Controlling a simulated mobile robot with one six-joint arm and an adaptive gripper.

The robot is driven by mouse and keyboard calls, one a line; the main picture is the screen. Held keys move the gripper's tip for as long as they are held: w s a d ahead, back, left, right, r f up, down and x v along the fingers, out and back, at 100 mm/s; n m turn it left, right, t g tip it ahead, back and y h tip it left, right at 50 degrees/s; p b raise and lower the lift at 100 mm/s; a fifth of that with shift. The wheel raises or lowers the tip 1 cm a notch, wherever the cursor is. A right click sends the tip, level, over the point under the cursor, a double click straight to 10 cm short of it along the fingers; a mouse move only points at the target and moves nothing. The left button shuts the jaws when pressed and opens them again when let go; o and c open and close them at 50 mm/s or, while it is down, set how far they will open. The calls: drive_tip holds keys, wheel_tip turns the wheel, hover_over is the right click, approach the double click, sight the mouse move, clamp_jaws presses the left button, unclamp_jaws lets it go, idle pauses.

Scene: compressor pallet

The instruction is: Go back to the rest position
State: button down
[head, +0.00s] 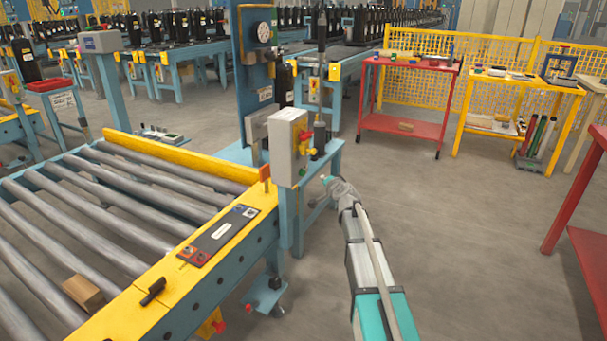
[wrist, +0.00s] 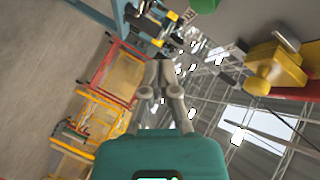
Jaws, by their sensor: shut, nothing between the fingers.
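My arm reaches up from the bottom of the head view, and my gripper (head: 328,181) is at its far end, just right of the grey control box. In the wrist view, my gripper (wrist: 159,68) shows its fingers drawn together above the teal body, with nothing held. The grey control box (head: 288,150) carries red and yellow switches. A large yellow knob (wrist: 263,72) shows close by at the upper right of the wrist view, apart from the fingers. The head view shows the gripper only small.
A roller conveyor (head: 170,300) with a yellow edge fills the left. A blue test stand (head: 250,60) rises behind the control box. A red cart (head: 410,125) and a yellow table (head: 520,85) stand at the back right. Open floor (head: 480,240) lies right of my arm.

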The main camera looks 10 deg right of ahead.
drive_tip(key=shift+s, duration=0.1)
drive_tip(key=s+a+f+n+g+y, duration=0.1)
drive_tip(key=s+a+f+n+g, duration=0.35)
drive_tip(key=s, duration=0.45)
drive_tip(key=s+a+f+n+g+y, duration=0.1)
drive_tip(key=s+a+f+n+g, duration=0.2)
drive_tip(key=s+a+f, duration=0.35)
drive_tip(key=s+d+f+n+g+h, duration=0.15)
drive_tip(key=s+g, duration=0.25)
drive_tip(key=s, duration=0.8)
drive_tip(key=s+d+f+n+g+h, duration=0.1)
drive_tip(key=s+d+g+h, duration=0.2)
drive_tip(key=s, duration=0.9)
wheel_tip(320, 180, up, 35)
drive_tip(key=p, duration=3.6)
drive_tip(key=shift+w+a+g, duration=0.25)
drive_tip(key=shift+a+g, duration=0.1)
drive_tip(key=shift+a, duration=0.1)
